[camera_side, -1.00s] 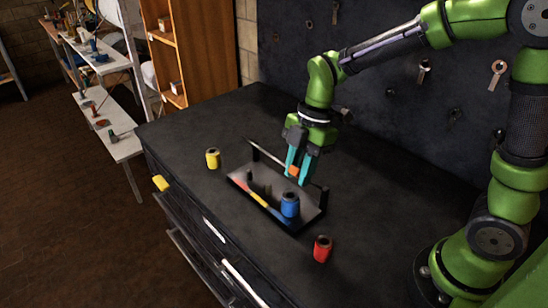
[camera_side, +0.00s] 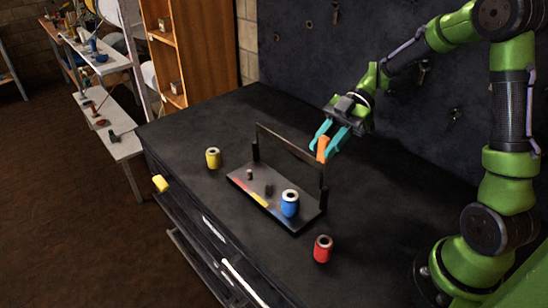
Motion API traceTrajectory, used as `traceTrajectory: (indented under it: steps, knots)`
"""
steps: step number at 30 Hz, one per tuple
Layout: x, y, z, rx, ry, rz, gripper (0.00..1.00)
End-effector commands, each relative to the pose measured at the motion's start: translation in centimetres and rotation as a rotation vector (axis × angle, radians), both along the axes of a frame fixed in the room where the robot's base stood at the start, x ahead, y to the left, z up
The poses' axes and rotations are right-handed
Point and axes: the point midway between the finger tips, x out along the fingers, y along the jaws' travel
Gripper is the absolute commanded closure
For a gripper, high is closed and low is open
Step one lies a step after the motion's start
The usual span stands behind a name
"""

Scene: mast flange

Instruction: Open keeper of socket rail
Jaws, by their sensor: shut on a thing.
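The socket rail (camera_side: 297,221) is a dark tray on the bench top with a post at each end. Its keeper (camera_side: 288,145) is a thin dark bar that now stands raised above the posts. An orange grip (camera_side: 322,148) sits at the keeper's right end. My gripper (camera_side: 322,143) has teal fingers, shut on the orange grip from behind and above. A blue socket (camera_side: 289,204) stands on the rail's right part. Dark pegs (camera_side: 269,190) and a coloured red-to-yellow strip (camera_side: 258,199) show on the rail.
A yellow socket (camera_side: 213,158) stands left of the rail and a red socket (camera_side: 322,249) stands in front right. Another yellow piece (camera_side: 160,183) is at the bench's left edge. A pegboard wall (camera_side: 410,110) with hung tools rises behind.

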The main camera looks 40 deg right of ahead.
Motion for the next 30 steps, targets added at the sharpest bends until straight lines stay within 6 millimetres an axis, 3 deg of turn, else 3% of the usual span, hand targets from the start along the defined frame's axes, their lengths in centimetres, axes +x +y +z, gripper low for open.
traceTrajectory:
  steps: [17, 18, 21, 30]
  knots:
    - [0.09, -0.33, 0.03, 0.033, -0.002, -0.001, 1.00]
    - [0.08, -0.33, 0.02, 0.033, -0.001, 0.000, 0.66]
    - [0.06, -0.33, 0.00, 0.032, -0.001, 0.000, 0.51]
    - [0.02, -0.40, 0.00, 0.031, 0.000, 0.000, 0.49]
